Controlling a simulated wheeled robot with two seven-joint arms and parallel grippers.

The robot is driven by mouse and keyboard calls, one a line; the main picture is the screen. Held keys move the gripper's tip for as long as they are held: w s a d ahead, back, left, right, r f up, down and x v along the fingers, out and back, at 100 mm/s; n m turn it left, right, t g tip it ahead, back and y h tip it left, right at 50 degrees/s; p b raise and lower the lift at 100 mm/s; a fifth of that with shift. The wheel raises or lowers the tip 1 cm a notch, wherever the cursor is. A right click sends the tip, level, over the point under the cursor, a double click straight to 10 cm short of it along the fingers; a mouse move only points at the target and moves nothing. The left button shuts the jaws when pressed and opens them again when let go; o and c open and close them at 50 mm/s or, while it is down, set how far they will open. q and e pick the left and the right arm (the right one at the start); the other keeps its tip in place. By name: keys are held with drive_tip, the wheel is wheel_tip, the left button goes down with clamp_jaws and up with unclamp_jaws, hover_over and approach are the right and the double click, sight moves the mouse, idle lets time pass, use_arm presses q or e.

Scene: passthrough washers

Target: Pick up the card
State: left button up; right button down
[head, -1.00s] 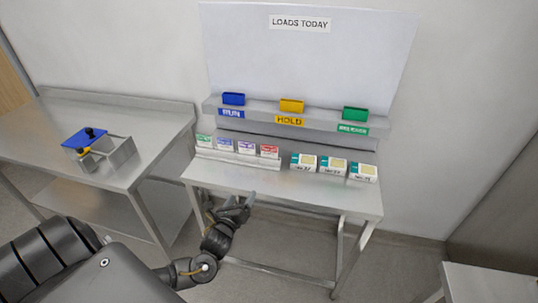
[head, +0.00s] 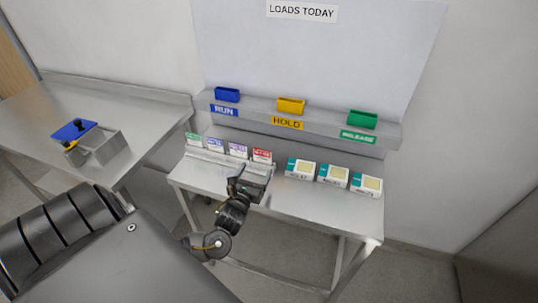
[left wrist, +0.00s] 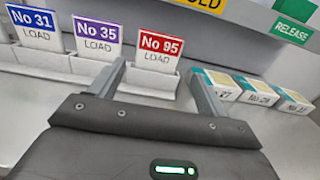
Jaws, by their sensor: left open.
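Several load cards stand in a row in a metal holder at the back left of the small table. They are a green card (head: 193,139), a blue card (head: 215,145), a purple card (head: 237,151) and a red card (head: 262,156). In the left wrist view the red card (left wrist: 159,51) reads "No 95 LOAD", the purple card (left wrist: 97,39) "No 35" and the blue card (left wrist: 35,27) "No 31". My left gripper (left wrist: 158,78) is open and empty, its fingers either side of the red card's slot in the picture, with the card beyond them. It also shows in the head view (head: 253,180).
White and teal boxes (head: 333,175) stand to the right of the cards. Behind is a ledge with RUN, HOLD and RELEASE labels under blue (head: 227,95), yellow (head: 291,106) and green (head: 362,119) bins. A left bench (head: 130,105) holds a metal box with a blue lid (head: 74,130).

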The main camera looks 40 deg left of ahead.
sight(262, 155)
use_arm(q)
drive_tip(key=shift+w+a+r, duration=0.15)
drive_tip(key=shift+w+a, duration=0.2)
drive_tip(key=shift+w, duration=0.25)
drive_tip(key=shift+w+a+r, duration=0.15)
drive_tip(key=shift+w+a, duration=0.15)
drive_tip(key=shift+w, duration=0.25)
drive_tip(key=x, duration=0.2)
drive_tip(key=shift+w+a+f+p, duration=0.1)
drive_tip(key=shift+w+f+p, duration=0.15)
drive_tip(key=shift+w+p, duration=0.1)
drive_tip(key=shift+r, duration=0.15)
drive_tip(key=p+x, duration=0.1)
drive_tip(key=x, duration=0.4)
drive_tip(key=shift+r, duration=0.15)
use_arm(e)
drive_tip(key=shift+s+r, duration=0.8)
drive_tip(key=shift+r, duration=0.25)
use_arm(q)
drive_tip(key=shift+c, duration=0.5)
drive_tip(key=c, duration=0.6)
drive_tip(key=shift+c, duration=0.2)
